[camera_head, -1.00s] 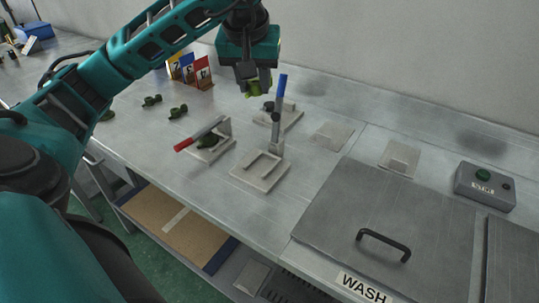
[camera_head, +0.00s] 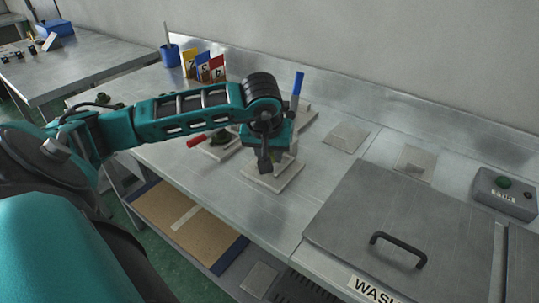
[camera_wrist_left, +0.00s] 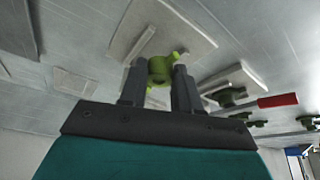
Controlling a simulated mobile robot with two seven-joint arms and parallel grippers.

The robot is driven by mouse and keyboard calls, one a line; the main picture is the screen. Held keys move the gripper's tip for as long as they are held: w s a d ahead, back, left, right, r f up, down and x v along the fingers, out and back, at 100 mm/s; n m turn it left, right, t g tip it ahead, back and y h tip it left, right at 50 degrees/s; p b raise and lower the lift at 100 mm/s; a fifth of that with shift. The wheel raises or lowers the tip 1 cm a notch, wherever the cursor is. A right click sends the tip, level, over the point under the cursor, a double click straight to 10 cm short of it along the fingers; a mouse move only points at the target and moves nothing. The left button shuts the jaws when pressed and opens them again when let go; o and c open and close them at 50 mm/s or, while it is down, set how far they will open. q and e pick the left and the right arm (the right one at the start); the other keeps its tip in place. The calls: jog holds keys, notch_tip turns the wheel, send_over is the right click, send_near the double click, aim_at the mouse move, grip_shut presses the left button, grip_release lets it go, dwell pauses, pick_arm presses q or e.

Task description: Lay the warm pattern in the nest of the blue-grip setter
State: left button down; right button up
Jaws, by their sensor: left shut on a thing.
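My left gripper (camera_head: 268,164) is shut on the yellow-green warm pattern (camera_wrist_left: 160,70), which shows between the fingers in the left wrist view. The gripper points down over the pale plate (camera_head: 285,180) of the blue-grip setter, whose U-shaped nest shows in the wrist view (camera_wrist_left: 200,42). The blue grip (camera_head: 298,86) stands upright behind my wrist. The pattern appears above the plate, near the nest; the exact gap cannot be told. In the head view my gripper hides most of the pattern and nest. My right gripper is not in view.
A red-grip setter (camera_head: 197,140) stands left of the plate, holding a dark green pattern (camera_wrist_left: 232,97). Other dark patterns (camera_wrist_left: 255,123) lie beyond. Numbered cards (camera_head: 203,67) stand behind. Right are flat plates (camera_head: 346,136), the wash lid (camera_head: 375,215) and a button box (camera_head: 503,192).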

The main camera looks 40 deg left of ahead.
pick_arm(q)
jog(key=shift+f, duration=0.8)
